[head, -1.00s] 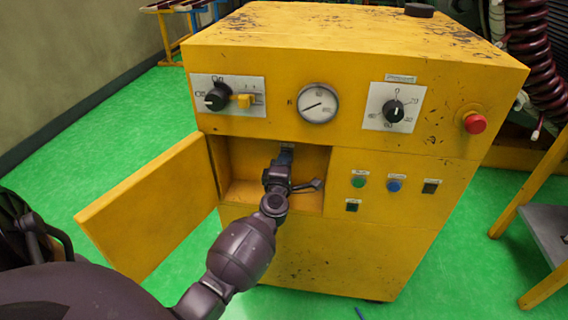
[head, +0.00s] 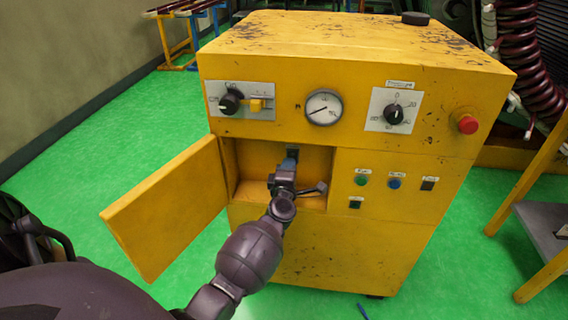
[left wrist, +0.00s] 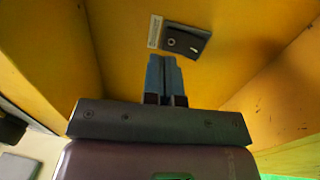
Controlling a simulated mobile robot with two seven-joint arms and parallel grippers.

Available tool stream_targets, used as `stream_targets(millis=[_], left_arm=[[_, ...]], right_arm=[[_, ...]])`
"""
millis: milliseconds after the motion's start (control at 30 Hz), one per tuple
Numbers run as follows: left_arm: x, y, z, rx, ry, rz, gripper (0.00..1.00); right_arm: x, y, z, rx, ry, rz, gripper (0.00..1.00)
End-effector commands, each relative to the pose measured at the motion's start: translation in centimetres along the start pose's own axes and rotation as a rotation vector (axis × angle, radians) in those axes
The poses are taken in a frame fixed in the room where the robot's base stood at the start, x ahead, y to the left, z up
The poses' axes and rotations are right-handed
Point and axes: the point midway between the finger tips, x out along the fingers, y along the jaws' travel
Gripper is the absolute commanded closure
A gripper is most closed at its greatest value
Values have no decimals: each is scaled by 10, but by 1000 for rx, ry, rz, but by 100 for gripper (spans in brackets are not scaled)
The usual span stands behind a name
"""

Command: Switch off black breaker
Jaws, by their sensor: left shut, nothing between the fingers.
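The black breaker (left wrist: 187,41) is a small dark plate with a pale label beside it, on the yellow back wall of the open compartment in the left wrist view. In the head view the breaker (head: 292,151) shows as a dark patch just above my gripper. My left gripper (head: 289,163) reaches into the compartment of the yellow cabinet (head: 340,245). In the left wrist view its blue-grey fingers (left wrist: 164,62) are together and empty, with the tips just below the breaker. I cannot tell whether they touch it. My right gripper is not in view.
The compartment door (head: 168,208) stands open to the left. Above are a selector knob (head: 230,103), a gauge (head: 324,107), a dial (head: 394,115) and a red button (head: 467,124). Green (head: 361,180) and blue (head: 394,183) buttons sit right of the compartment. Green floor surrounds the cabinet.

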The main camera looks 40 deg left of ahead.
Motion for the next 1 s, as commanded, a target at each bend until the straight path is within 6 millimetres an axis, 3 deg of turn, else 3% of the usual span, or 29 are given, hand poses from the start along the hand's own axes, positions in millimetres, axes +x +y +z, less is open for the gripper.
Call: stream_targets(millis=[300, 500, 700, 1000], left_arm=[[-58, 18, 1, -4, -1, -2, 100], [-86, 23, 1, -1, -2, -4, 100], [-98, 24, 1, 1, -2, -6, 100], [-99, 23, 1, 2, -2, -7, 100]], right_arm=[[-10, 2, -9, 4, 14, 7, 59], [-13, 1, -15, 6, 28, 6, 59], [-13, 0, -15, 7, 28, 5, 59], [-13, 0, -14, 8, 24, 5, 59]])
